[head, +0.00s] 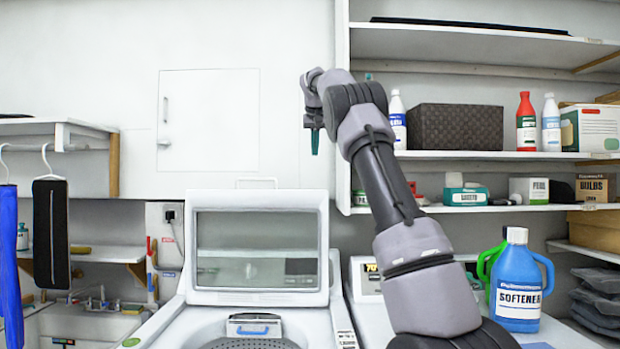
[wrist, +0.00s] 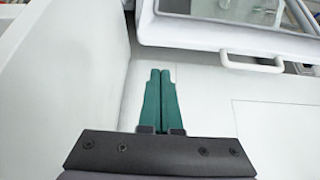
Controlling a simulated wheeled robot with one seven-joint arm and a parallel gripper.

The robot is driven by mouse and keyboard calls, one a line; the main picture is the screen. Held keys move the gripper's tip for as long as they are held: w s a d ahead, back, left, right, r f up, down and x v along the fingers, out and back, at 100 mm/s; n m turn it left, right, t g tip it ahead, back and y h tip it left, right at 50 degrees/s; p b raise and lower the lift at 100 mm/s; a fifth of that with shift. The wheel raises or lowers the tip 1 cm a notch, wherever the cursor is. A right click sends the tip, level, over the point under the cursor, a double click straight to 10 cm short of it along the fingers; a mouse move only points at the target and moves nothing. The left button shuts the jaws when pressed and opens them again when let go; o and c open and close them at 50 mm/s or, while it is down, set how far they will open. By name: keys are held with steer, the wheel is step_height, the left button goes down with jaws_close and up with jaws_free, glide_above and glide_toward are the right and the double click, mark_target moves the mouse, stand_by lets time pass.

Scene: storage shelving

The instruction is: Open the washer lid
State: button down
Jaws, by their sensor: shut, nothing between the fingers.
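The white washer (head: 172,335) stands at the lower middle of the head view. Its lid (head: 258,298), with a large window, stands upright at the back, and the perforated drum opening (head: 215,340) is uncovered in front of it. A thin handle (head: 257,179) tops the lid. In the wrist view the lid's frame (wrist: 215,42) and white handle (wrist: 252,65) show at upper right. My gripper (head: 315,152) is raised, pointing down, above and right of the lid in the head view. In the wrist view its green fingers (wrist: 160,72) are together and empty, apart from the handle.
Shelves (head: 460,155) with bottles and boxes fill the right side. A blue softener jug (head: 517,275) stands on the machine right of the washer. A sink (head: 85,325) and hanging clothes (head: 50,230) are at left. The shelf's side panel (wrist: 65,85) is close left of my gripper.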

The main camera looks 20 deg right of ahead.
steer(key=shift+t, duration=0.4)
steer(key=w+f, duration=0.2)
steer(key=w, duration=0.1)
steer(key=w+f, duration=0.1)
steer(key=w, duration=0.2)
steer(key=w+f, duration=0.2)
steer(key=shift+w+a+f, duration=0.1)
steer(key=shift+w+f, duration=0.2)
steer(key=shift+w, duration=0.1)
steer(key=x, duration=1)
steer(key=shift+s+a, duration=0.2)
steer(key=shift+s, duration=0.45)
steer(key=shift+s+a, duration=0.25)
steer(key=shift+s, duration=0.35)
steer(key=shift+s+a, duration=0.2)
steer(key=shift+s, duration=0.45)
